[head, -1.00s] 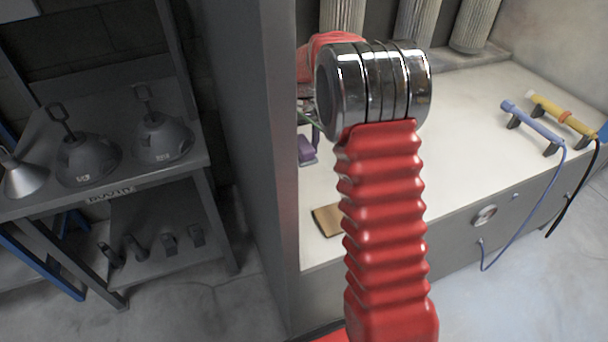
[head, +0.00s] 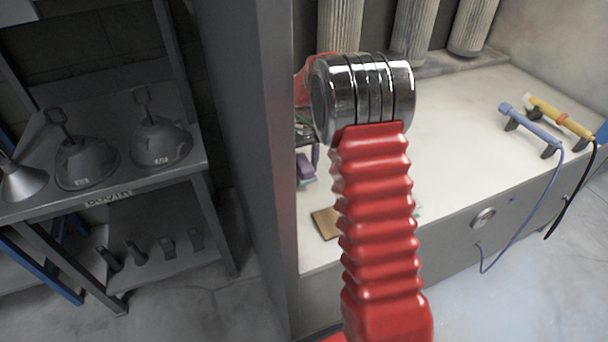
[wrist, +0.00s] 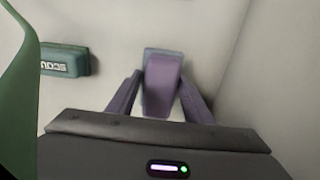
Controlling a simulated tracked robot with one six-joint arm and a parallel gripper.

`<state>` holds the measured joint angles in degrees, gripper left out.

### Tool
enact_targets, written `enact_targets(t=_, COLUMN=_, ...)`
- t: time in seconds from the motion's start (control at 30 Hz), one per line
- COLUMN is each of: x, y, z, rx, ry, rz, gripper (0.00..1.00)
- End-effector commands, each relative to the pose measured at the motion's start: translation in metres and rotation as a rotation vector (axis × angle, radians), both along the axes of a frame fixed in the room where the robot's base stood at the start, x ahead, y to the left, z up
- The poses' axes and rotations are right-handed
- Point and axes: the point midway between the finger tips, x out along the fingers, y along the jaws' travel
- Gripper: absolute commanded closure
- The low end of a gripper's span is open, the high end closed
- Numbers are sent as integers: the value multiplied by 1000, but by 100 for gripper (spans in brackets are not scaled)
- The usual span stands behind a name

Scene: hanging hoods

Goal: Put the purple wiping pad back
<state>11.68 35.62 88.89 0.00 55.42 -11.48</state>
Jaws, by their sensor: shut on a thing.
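The purple wiping pad (wrist: 162,84) is in the middle of the wrist view, a purple grip on a paler blue-grey base. My gripper (wrist: 160,92) has its two fingers on either side of the pad and is shut on it. In the head view the pad (head: 305,168) shows at the left edge of the white bench top, beside the grey upright. My gripper there is mostly hidden behind my red arm and the upright. I cannot tell whether the pad touches the bench.
A green block with white lettering (wrist: 65,60) lies left of the pad in the wrist view. A brown flat piece (head: 325,223) lies near the bench's front edge. The grey upright (head: 272,150) stands close on the left. Blue (head: 530,125) and yellow (head: 560,117) tools rest at right.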

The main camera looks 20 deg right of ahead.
Motion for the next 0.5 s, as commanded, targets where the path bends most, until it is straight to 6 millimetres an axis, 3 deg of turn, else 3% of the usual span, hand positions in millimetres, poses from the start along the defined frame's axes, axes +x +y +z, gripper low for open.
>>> enact_targets(t=0.17, x=0, y=0, z=-3, rx=0, ry=1, rz=0, gripper=75)
enact_targets(t=0.5, x=0, y=-1, z=-37, rx=0, ry=0, rz=-1, gripper=75)
